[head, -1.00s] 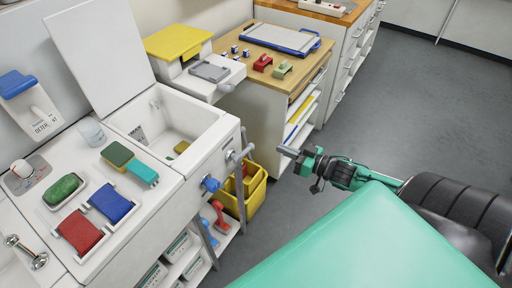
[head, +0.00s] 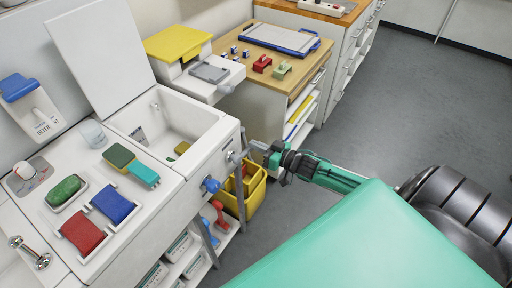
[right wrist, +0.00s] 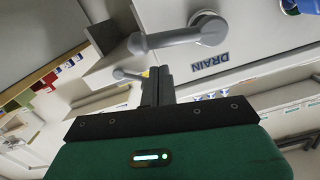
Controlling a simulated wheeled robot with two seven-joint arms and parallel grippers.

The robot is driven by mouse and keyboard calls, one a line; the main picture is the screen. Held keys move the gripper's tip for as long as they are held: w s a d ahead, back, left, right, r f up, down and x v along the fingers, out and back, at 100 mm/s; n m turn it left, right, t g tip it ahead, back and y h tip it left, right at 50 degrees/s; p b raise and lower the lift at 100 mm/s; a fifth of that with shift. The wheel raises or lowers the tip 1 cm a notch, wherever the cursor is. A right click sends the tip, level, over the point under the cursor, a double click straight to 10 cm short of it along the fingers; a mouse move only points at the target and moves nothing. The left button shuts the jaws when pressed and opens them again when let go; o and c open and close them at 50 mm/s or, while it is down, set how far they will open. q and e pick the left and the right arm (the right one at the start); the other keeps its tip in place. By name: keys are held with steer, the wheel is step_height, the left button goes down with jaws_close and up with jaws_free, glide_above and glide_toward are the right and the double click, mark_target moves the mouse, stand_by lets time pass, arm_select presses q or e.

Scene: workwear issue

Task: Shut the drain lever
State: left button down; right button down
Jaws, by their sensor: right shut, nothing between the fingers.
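The drain lever (head: 232,157) is a grey handle on the front of the white sink unit. In the right wrist view the lever (right wrist: 172,38) has a round hub beside the printed word DRAIN, and its arm points left to a rounded end. My right gripper (head: 256,146) is shut and empty, with its fingertips close to the lever's outer end. In the right wrist view its dark fingers (right wrist: 158,85) are just below the lever arm. I cannot tell if they touch it. My left gripper is not in view.
A blue knob (head: 211,185) sits on the same front, left of the lever. A yellow bin (head: 256,188) stands on the floor below my gripper. A wooden-topped cabinet (head: 275,38) stands behind. The grey floor to the right is open.

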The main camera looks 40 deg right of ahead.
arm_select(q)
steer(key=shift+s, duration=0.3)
arm_select(e)
steer(key=shift+a+f, duration=0.15)
steer(key=shift+f, duration=0.5)
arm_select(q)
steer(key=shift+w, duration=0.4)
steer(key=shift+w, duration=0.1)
arm_select(e)
steer(key=shift+f, duration=0.15)
